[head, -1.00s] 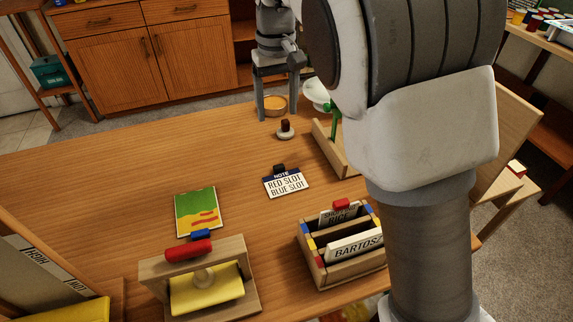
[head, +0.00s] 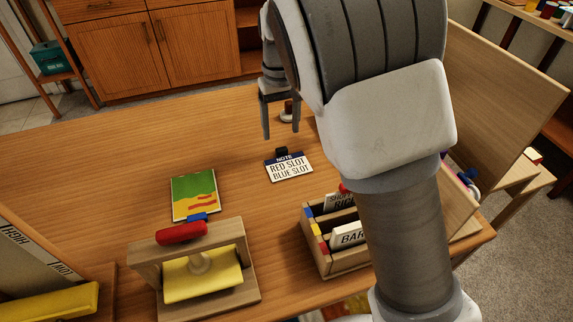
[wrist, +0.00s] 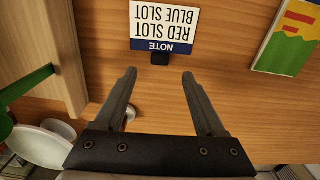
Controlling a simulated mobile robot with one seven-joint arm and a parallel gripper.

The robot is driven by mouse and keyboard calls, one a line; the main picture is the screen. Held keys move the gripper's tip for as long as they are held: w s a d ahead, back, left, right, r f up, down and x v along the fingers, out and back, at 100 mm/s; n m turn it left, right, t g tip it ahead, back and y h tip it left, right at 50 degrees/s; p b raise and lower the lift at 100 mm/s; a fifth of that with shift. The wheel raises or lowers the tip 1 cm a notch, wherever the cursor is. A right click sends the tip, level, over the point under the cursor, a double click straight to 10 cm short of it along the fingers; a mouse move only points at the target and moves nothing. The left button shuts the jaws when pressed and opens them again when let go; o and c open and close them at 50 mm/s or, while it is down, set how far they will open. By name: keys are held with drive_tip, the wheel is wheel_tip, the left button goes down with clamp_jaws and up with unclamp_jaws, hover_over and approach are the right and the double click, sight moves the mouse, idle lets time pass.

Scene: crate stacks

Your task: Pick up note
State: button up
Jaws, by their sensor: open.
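The note (head: 288,168) is a white card with a dark blue "NOTE" band and the words "RED SLOT" and "BLUE SLOT". A small black clip (head: 282,152) is at its top edge. It lies on the wooden table. My gripper (head: 281,134) is above the table, behind the note in the head view. In the wrist view my gripper (wrist: 158,75) is open and empty, its fingertips pointing towards the note (wrist: 165,22). The clip (wrist: 160,58) shows between and just ahead of the fingertips. No finger visibly touches the note.
A green and yellow picture card (head: 194,194) lies left of the note. A wooden stand with a yellow block (head: 203,276) is at the front. A wooden slotted holder (head: 350,262) with cards stands at right, partly behind my arm. The table's left middle is clear.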

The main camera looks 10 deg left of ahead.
sight(281, 148)
wheel_tip(281, 148, down, 6)
drive_tip(key=shift+r+b, duration=0.1)
drive_tip(key=shift+b, duration=0.95)
clamp_jaws()
